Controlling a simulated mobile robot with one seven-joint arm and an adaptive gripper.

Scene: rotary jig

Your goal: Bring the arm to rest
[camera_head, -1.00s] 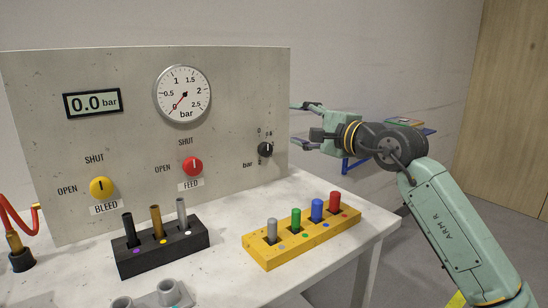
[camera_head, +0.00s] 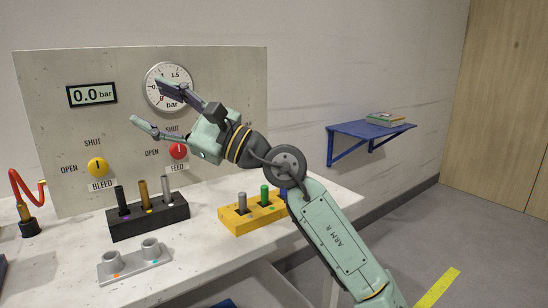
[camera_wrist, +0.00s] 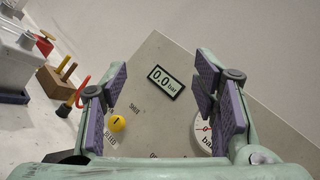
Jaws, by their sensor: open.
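My gripper (camera_head: 152,108) is open and empty. In the head view it hangs in front of the grey panel (camera_head: 50,150), fingers pointing left, covering part of the round gauge (camera_head: 152,78). In the wrist view my gripper (camera_wrist: 163,100) has its two purple-padded fingers spread wide, with the panel (camera_wrist: 150,70) between and beyond them. My forearm hides the panel's right part and some of the yellow block (camera_head: 236,226). The digital display (camera_head: 92,95) reads 0.0 bar.
A yellow BLEED knob (camera_head: 97,167) and red FEED knob (camera_head: 178,151) sit on the panel. A black block (camera_head: 150,225) with several pegs and a grey two-socket fixture (camera_head: 135,268) stand on the white table (camera_head: 60,275). A blue wall shelf (camera_head: 350,130) is at right.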

